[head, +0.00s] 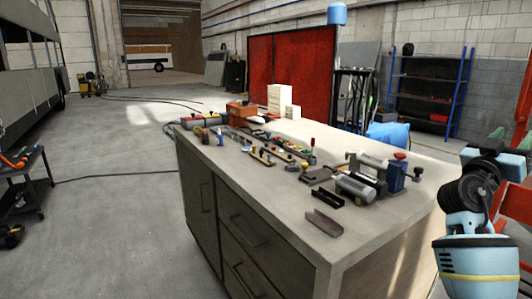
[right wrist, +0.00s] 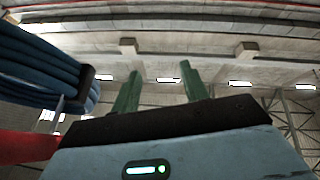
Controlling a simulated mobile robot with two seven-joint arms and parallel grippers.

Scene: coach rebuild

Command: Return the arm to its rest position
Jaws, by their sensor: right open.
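My right arm (head: 476,245), light blue with a black joint, stands bent upward at the right edge of the head view, to the right of the workbench and apart from it. My right gripper (right wrist: 160,88) points up toward the ceiling in the right wrist view. Its two green fingers stand apart with nothing between them. The green fingertips seem to show above the wrist at the right edge of the head view. My left arm and gripper are not in view.
A workbench (head: 345,245) with drawers fills the middle, holding tools, a vise (head: 393,172) and a metal channel (head: 323,221). A tool cart (head: 40,180) stands at left. Red panels (head: 292,70) and a shelf (head: 428,90) stand behind. The floor left of the bench is largely clear.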

